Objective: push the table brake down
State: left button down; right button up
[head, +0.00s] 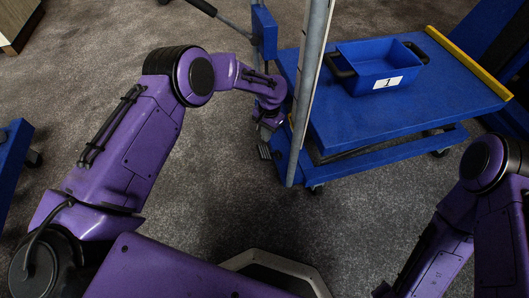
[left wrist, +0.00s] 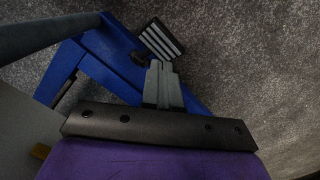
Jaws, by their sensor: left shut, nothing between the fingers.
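The table brake is a small black pedal (head: 264,151) with pale ribs, low on the near left end of the blue lift table (head: 345,122). The ribbed pedal also shows in the left wrist view (left wrist: 162,40), on a dark stem beside the blue frame. My left gripper (head: 268,131) is just above the pedal in the head view, partly dark against the table base. In the left wrist view its grey fingers (left wrist: 158,68) are shut and empty, their tips close to the pedal's lower edge. I cannot tell whether they touch. My right gripper is out of view.
A grey upright post (head: 309,80) of the table stands right beside my left gripper. A blue bin (head: 380,68) labelled 1 sits on the tabletop. More blue equipment (head: 12,160) stands at the left edge. Grey carpet between is clear.

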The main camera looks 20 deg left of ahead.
aim_at(265, 150)
pick_arm(q)
jog(key=f+b, duration=0.2)
jog(key=f, duration=0.1)
jog(key=f+b, duration=0.2)
jog(key=f, duration=0.1)
jog(key=shift+s+a, duration=0.1)
jog(key=shift+s, duration=0.1)
jog(key=shift+r, duration=0.1)
notch_tip(265, 150, down, 4)
jog(key=b, duration=0.3)
jog(key=shift+f, duration=0.4)
